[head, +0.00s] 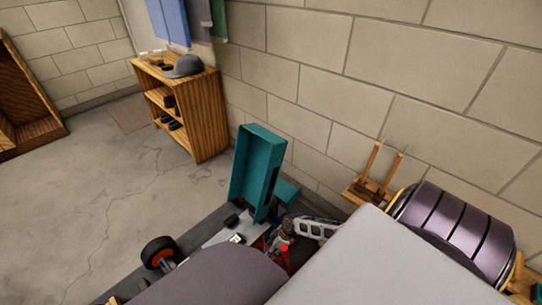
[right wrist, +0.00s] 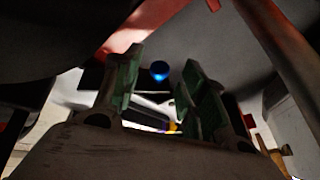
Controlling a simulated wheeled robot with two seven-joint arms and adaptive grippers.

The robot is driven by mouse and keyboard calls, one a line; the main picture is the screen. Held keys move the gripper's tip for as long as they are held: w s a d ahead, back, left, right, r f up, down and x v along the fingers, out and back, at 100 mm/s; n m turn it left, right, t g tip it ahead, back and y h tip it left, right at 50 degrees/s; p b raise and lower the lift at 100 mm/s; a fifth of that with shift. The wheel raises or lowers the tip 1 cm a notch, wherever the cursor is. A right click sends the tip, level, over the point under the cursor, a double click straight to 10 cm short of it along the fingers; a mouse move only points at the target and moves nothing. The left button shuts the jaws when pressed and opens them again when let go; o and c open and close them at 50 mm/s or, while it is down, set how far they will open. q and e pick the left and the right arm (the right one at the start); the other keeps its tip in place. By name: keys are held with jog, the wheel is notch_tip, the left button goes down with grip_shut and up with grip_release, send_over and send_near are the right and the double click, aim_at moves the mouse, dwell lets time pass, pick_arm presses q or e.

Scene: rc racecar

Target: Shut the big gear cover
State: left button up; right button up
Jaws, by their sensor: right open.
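The big gear cover (head: 258,170) is teal and stands upright, swung open, on the dark car chassis (head: 195,237). A shorter teal part (head: 287,191) sits beside its lower right. My right gripper (head: 284,230) is low, just right of the cover's foot, partly hidden by my own arm. The right wrist view shows its two green-padded fingers (right wrist: 160,92) apart, with nothing visibly held. Whether it touches the cover cannot be told. My left gripper is not in view.
A wooden shelf (head: 205,120) with a grey cap stands behind. A wooden stand (head: 372,187) and a dark ribbed drum (head: 455,228) are at the right by the block wall. The left floor is clear.

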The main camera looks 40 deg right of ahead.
jog(key=shift+w+a+f, duration=0.15)
jog(key=shift+a+f, duration=0.1)
jog(key=shift+f, duration=0.4)
jog(key=shift+w+d+r, duration=0.1)
grip_shut()
